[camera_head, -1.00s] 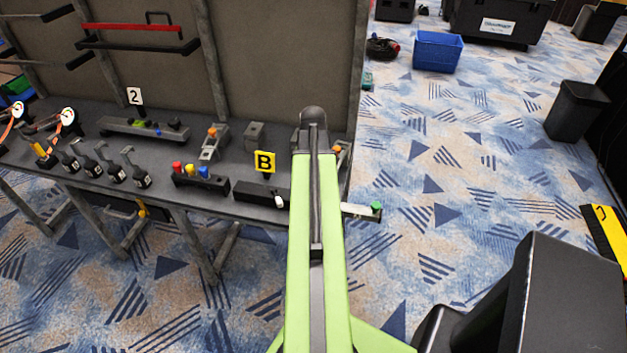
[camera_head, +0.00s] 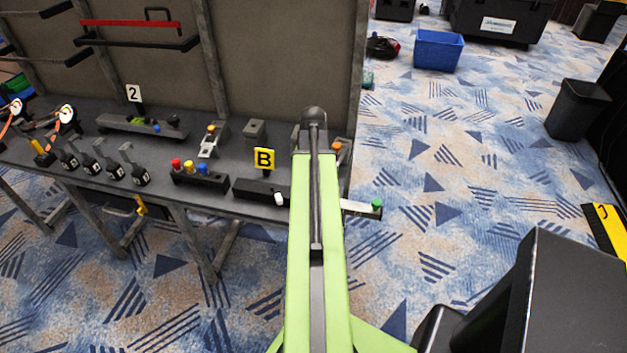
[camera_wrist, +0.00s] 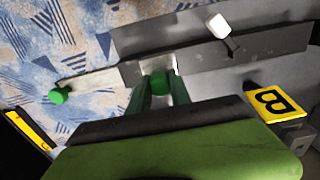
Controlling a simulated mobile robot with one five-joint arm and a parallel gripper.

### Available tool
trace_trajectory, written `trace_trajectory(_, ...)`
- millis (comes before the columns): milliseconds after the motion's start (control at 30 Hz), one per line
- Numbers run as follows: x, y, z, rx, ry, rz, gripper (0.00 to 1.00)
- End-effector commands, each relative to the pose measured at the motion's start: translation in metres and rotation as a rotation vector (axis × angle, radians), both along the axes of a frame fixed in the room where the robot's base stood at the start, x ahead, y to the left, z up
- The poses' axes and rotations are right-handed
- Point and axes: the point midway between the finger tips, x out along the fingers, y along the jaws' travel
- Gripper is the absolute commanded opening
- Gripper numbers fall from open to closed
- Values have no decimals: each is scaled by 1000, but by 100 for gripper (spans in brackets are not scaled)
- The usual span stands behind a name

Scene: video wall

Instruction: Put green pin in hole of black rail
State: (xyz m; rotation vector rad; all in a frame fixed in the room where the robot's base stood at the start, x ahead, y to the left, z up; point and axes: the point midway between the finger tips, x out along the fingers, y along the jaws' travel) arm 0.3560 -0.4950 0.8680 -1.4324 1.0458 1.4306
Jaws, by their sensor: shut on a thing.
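In the wrist view, my gripper (camera_wrist: 158,90) is shut on a green pin (camera_wrist: 161,82), whose round green head shows between the dark green fingers. It is over the near edge of the black rail (camera_wrist: 265,45); whether the pin touches the rail or is in a hole is hidden. The rail carries a white-headed pin (camera_wrist: 217,25). In the head view the black rail (camera_head: 248,187) lies at the bench's front edge by the yellow B sign (camera_head: 264,158). My arm hides my gripper there.
A pale bar with a green knob (camera_head: 376,203) juts past the bench's right end; the knob also shows in the wrist view (camera_wrist: 58,95). A block with red, yellow and blue knobs (camera_head: 200,177) stands left of the rail.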

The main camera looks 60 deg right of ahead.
Motion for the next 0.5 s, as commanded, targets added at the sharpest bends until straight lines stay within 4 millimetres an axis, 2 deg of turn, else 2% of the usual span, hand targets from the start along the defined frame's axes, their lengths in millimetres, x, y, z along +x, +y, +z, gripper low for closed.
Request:
trace_trajectory(233, 0, 0, -9, 0, 0, 0, 0)
trace_trajectory(500, 0, 0, -9, 0, 0, 0, 0)
